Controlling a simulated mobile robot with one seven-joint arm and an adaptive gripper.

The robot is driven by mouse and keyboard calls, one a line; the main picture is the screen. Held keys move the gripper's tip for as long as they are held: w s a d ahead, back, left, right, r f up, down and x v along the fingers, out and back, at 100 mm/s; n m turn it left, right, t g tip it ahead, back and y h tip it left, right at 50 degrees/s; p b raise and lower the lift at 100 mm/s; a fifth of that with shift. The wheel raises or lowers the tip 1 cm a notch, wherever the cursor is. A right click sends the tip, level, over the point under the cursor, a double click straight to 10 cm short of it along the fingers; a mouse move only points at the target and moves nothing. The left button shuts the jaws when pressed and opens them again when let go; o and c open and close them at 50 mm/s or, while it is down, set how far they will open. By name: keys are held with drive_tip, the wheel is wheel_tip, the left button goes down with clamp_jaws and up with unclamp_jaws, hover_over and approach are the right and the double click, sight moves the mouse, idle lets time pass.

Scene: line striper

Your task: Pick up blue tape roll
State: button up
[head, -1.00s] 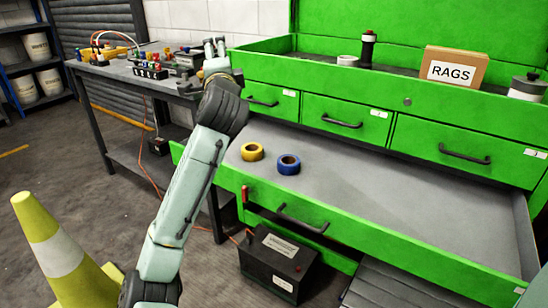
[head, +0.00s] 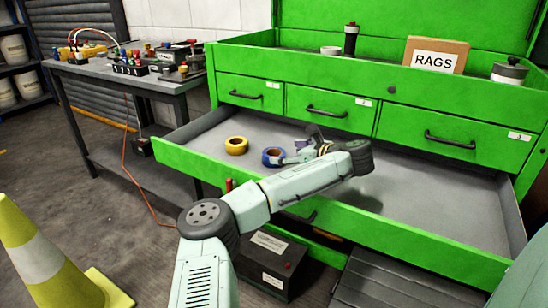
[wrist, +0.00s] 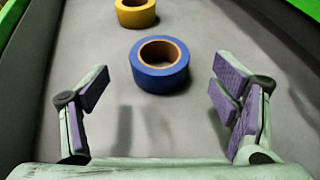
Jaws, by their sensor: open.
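The blue tape roll (head: 272,157) lies flat in the open grey-lined drawer. In the wrist view the blue tape roll (wrist: 160,72) is just ahead of my gripper (wrist: 160,98), roughly centred between the fingers. My gripper is open and empty, with purple pads on both fingers. In the head view my gripper (head: 297,153) is low over the drawer, to the right of the blue roll and partly overlapping it.
A yellow tape roll (head: 236,146) lies left of the blue one; it also shows in the wrist view (wrist: 135,14). The green drawer (head: 410,236) has raised walls around them. Closed drawers stand behind. The drawer's right side is clear.

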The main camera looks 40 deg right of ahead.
sight(269, 153)
drive_tip(key=p+x, duration=0.1)
drive_tip(key=x, duration=0.4)
drive_tip(key=shift+w+f, duration=0.1)
drive_tip(key=shift+w, duration=0.1)
drive_tip(key=c, duration=1.3)
